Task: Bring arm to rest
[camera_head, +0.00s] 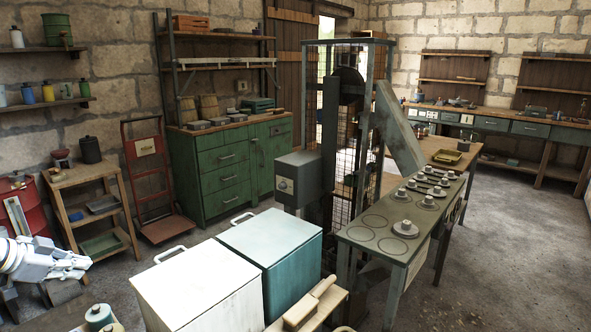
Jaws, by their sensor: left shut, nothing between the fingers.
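My left arm, white and grey, comes in at the left edge of the head view. Its gripper (76,264) is low at the left, in front of the small wooden stand, and is shut with nothing held. My right gripper is not in view. The belt-drive machine stands in the middle, with a tall caged frame (387,60), a grey-green box (300,178) on its side and a slanted guard (399,130). A long green bench (357,236) with round recesses and several metal pulley-like parts (405,228) runs from it. My gripper is well apart from all of these.
A white-lidded bin (197,285) and a teal-lidded bin (270,237) stand at front centre. A red hand truck (147,160), green cabinet (222,175), wooden stand (84,180) and red drum (22,200) line the left. Open floor (510,250) lies at the right.

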